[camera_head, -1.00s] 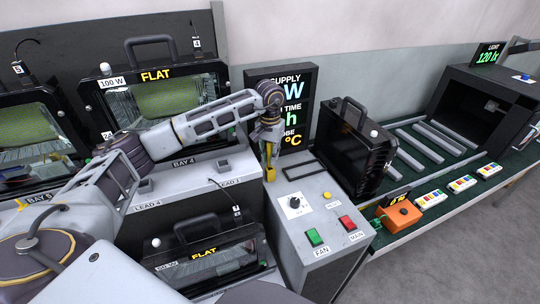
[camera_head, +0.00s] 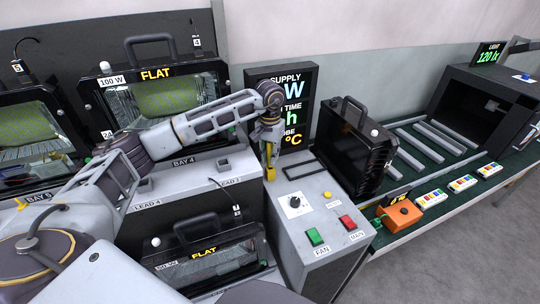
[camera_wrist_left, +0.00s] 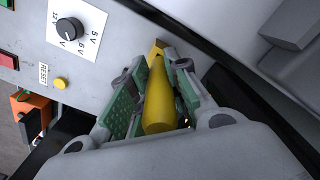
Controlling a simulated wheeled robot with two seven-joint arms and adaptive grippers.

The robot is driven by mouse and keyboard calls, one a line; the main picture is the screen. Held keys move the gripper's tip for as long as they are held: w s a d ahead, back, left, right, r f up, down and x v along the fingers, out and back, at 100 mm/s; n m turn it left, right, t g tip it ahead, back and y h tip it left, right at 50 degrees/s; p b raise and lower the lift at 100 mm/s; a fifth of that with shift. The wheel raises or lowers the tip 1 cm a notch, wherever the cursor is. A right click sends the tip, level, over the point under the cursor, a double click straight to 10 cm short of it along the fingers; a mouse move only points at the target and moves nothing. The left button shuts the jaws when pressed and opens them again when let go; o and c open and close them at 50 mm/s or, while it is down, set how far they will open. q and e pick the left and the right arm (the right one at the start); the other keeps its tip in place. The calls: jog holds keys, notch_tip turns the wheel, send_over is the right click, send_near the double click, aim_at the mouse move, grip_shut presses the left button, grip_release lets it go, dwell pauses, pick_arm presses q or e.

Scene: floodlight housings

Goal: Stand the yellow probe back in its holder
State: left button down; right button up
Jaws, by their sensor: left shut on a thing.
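The yellow probe (camera_wrist_left: 158,103) is between the green-padded fingers of my left gripper (camera_wrist_left: 152,98), which is shut on it, in the left wrist view. A yellow angled piece (camera_wrist_left: 157,48) shows at its far end; I cannot tell if it is part of the probe or of a holder. In the head view my left gripper (camera_head: 268,142) points down at the back left edge of the grey control box (camera_head: 322,268), with yellow (camera_head: 270,173) below the fingers. I cannot make out the holder for certain. My right gripper is not in view.
The control box has a dial (camera_head: 294,203), a green switch (camera_head: 314,237) and a red switch (camera_head: 347,222) on top. A display (camera_head: 310,100) stands behind it. A black floodlight housing (camera_head: 350,150) is to the right. Bay 4 (camera_head: 205,165) is to the left.

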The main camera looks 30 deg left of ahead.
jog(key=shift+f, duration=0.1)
pick_arm(q)
jog(key=c, duration=1.3)
grip_release()
jog(key=shift+r, duration=3.9)
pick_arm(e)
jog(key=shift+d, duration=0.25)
pick_arm(q)
jog(key=shift+r, duration=0.15)
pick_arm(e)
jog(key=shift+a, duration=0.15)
pick_arm(q)
jog(key=shift+r, duration=0.1)
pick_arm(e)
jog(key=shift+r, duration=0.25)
pick_arm(q)
jog(key=shift+r+p, duration=0.75)
jog(key=shift+p, duration=0.2)
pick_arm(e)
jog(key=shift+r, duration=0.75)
